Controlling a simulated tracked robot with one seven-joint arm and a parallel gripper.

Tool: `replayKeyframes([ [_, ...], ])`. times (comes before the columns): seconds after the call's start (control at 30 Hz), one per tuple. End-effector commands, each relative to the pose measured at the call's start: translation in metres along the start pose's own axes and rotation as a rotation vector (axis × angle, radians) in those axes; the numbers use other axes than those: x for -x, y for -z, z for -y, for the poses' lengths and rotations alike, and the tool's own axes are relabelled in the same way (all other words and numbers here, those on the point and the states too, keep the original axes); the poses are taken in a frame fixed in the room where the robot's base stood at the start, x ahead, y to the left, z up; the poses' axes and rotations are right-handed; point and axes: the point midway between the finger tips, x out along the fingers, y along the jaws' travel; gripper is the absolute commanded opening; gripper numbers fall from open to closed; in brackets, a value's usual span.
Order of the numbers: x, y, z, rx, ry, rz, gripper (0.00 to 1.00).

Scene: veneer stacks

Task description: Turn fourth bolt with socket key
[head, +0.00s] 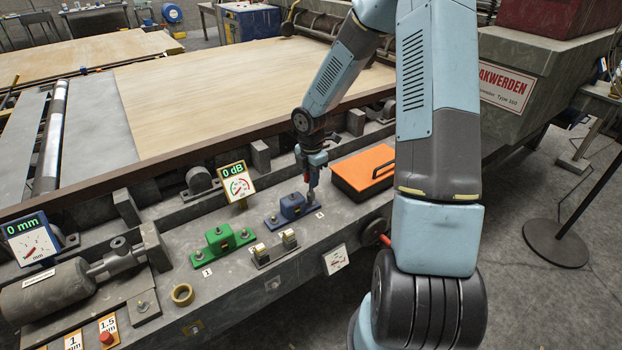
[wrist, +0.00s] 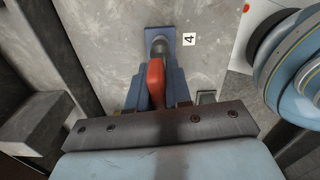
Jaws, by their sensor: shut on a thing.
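My gripper (head: 313,172) is low over the blue flanged block (head: 291,207) on the grey machine ledge. In the wrist view the gripper is shut on a socket key with a red handle (wrist: 156,78). The key's grey socket end (wrist: 158,46) is over the end of the block's blue base plate (wrist: 159,32), beside a label with the number 4 (wrist: 189,39). The socket covers the spot, so the bolt under it is hidden, and I cannot tell how fully it is seated.
A green block (head: 221,240) and a small metal block (head: 275,248) stand left on the ledge. A dial display reading 0 dB (head: 238,183) stands behind them. An orange-topped box (head: 364,169) sits close to the right. A tape roll (head: 182,294) lies at the front left.

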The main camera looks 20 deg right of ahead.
Motion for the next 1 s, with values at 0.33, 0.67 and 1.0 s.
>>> replayKeyframes([
  [0.33,0.002,0.0,0.0,0.0,0.0,0.0,0.0],
  [0.67,0.0049,0.0001,0.0001,0.0,0.001,0.0,0.0],
  [1.0,0.0069,0.0001,0.0,0.0,0.0,0.0,0.0],
])
